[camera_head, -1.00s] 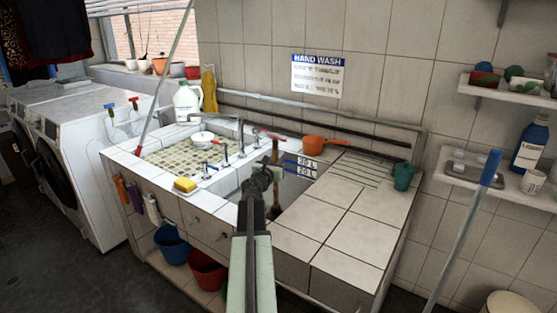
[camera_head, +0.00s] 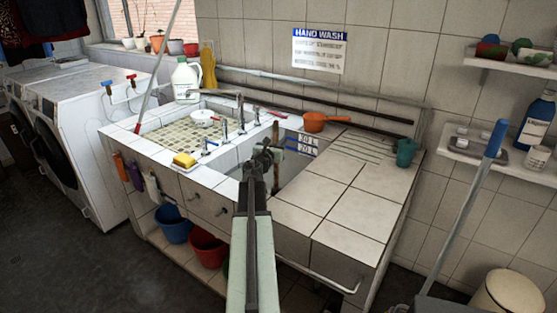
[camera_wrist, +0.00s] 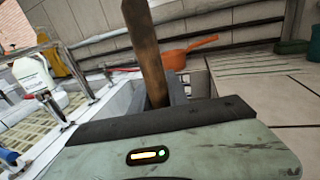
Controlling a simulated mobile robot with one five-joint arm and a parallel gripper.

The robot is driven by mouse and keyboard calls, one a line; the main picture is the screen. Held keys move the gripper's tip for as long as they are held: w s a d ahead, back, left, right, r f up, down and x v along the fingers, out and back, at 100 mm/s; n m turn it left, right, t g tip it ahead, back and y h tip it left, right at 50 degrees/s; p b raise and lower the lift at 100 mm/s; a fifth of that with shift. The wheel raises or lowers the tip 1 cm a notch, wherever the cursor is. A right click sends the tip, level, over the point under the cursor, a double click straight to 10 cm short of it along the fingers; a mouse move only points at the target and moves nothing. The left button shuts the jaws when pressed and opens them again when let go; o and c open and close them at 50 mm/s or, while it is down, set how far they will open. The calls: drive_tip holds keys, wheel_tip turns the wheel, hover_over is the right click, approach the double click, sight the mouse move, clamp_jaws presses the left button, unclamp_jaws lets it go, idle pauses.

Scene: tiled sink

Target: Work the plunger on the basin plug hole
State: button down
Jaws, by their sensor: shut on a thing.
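The plunger's brown wooden handle (camera_wrist: 147,50) rises in front of the camera in the wrist view, leaning a little to the left. It also shows as a thin brown stick (camera_head: 276,135) in the head view. My gripper (camera_head: 266,155) is shut on this handle, over the deep right-hand basin (camera_head: 298,172) of the tiled sink. The plunger's cup and the plug hole are hidden behind my arm, my gripper and the basin wall, so I cannot tell whether they touch.
An orange scoop (camera_head: 316,125) and a green cup (camera_head: 405,153) stand on the sink top. A yellow sponge (camera_head: 184,160) and taps (camera_head: 240,115) are to the left. A blue-ended pole (camera_head: 465,220) leans at the right. The tiled counter (camera_head: 320,205) is clear.

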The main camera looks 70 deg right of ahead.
idle(0.4)
drive_tip(key=shift+f+b, duration=0.35)
drive_tip(key=shift+r+p, duration=0.7)
drive_tip(key=shift+f, duration=0.2)
drive_tip(key=shift+f+b, duration=0.5)
drive_tip(key=shift+b, duration=0.2)
